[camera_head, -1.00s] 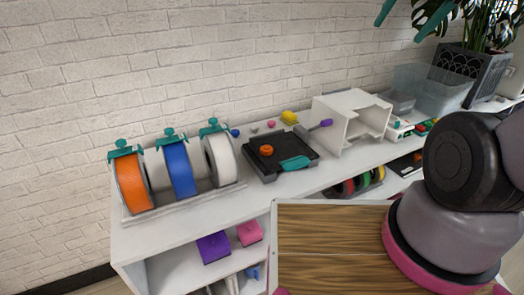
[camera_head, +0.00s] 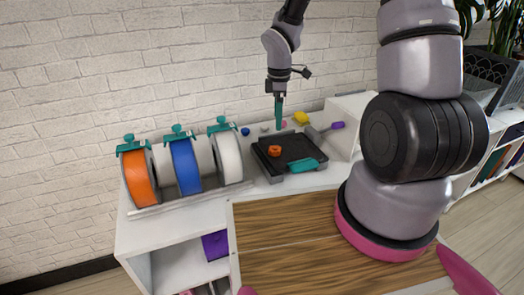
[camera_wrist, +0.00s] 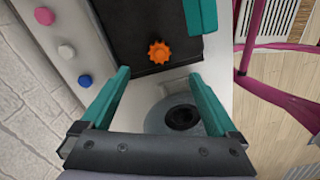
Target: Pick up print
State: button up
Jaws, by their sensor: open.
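The print is a small orange, knobbly-edged piece (camera_head: 274,151) on the black bed (camera_head: 296,147) of the low printer on the white shelf top. In the wrist view the orange print (camera_wrist: 160,52) lies on the dark bed, beyond my fingertips and roughly centred between them. My gripper (camera_head: 279,112) points down above the rear of the bed, with teal fingers. In the wrist view my gripper (camera_wrist: 160,77) is open, its fingers well apart, with nothing held between them. A teal part (camera_head: 303,165) sits at the bed's front edge.
Orange (camera_head: 139,178), blue (camera_head: 186,166) and white (camera_head: 228,158) spools stand left of the printer. A white housing (camera_head: 345,112) stands right. The brick wall is close behind.

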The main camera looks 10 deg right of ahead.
send_over(275, 147)
jog(key=shift+n, duration=0.4)
jog(key=f, duration=0.4)
jog(key=a+f, duration=0.1)
jog(key=f, duration=0.1)
jog(key=shift+s, duration=0.15)
jog(key=shift+d+f, duration=0.15)
jog(key=shift+f, duration=0.9)
jog(key=shift+d+f, duration=0.2)
jog(key=shift+f, duration=0.85)
jog(key=shift+d+f, duration=0.15)
jog(key=shift+f, duration=0.9)
jog(key=c, duration=1.4)
